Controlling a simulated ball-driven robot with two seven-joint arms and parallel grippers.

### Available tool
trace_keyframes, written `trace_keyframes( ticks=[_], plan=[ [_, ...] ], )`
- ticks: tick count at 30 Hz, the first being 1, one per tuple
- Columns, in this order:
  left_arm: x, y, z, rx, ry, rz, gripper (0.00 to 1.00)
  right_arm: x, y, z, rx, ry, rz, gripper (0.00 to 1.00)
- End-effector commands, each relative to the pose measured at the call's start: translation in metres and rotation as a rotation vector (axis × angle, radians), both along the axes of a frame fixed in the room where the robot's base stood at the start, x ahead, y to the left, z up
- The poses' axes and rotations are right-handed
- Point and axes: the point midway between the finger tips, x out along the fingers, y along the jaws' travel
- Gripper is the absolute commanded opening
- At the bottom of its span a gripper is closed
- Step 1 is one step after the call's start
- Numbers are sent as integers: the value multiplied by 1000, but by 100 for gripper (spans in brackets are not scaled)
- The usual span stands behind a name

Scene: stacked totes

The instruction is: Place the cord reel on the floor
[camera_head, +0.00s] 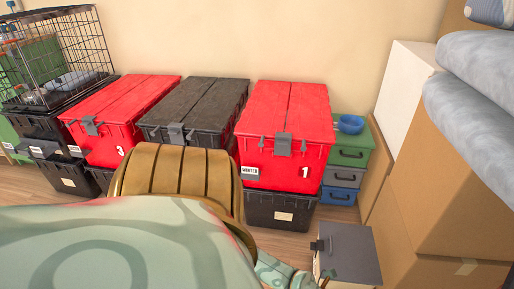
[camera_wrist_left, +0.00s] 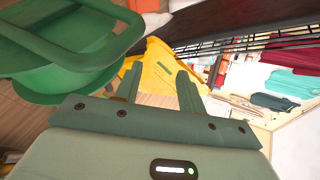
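A green round thing with a flat, frame-like handle (camera_wrist_left: 70,35), which looks like the cord reel, fills the upper left of the left wrist view, cut off by the frame edge. My left gripper (camera_wrist_left: 158,88) has its two green fingers spread apart, with nothing between them. The reel is to the left of the fingers, outside the grip. I cannot clearly make out the reel in the head view, where large green and brown shapes cover the lower left. My right gripper is not clearly seen in either view.
Red totes (camera_head: 283,115) and a black-lidded tote (camera_head: 195,105) stand stacked along the wall. A wire crate (camera_head: 75,35) is at the far left. Cardboard boxes (camera_head: 440,170) and a grey-lidded box (camera_head: 347,252) are at right. A yellow thing (camera_wrist_left: 165,68) lies beyond the left fingers.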

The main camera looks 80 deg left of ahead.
Motion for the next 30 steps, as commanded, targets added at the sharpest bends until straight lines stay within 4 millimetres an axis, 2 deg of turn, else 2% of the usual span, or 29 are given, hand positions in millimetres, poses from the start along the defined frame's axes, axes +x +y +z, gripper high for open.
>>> trace_keyframes(
  ticks=[1,2,5,6,8,9,12,15,19,30],
  plan=[
    [-17,5,-14,-98,64,206,40,0,0,0,0,0,0,39],
    [-28,12,-23,-144,106,337,40,0,0,0,0,0,0,39],
    [-93,43,-66,-245,307,795,40,0,0,0,0,0,1,39],
    [-134,55,-86,-260,414,983,40,0,0,0,0,0,1,39],
    [-193,64,-107,-261,560,1212,40,0,0,0,0,0,1,39],
    [-229,66,-117,-252,648,1331,40,0,0,0,0,0,1,39],
    [-304,62,-128,-224,830,1548,40,0,0,0,0,0,1,39],
    [-349,55,-130,-200,948,1669,40,0,0,0,0,0,1,39],
    [-371,51,-129,-187,1007,1725,40,0,0,0,-1,0,1,39],
    [-371,51,-130,-186,1008,1723,40,0,-1,0,-1,0,1,39]
  ],
)
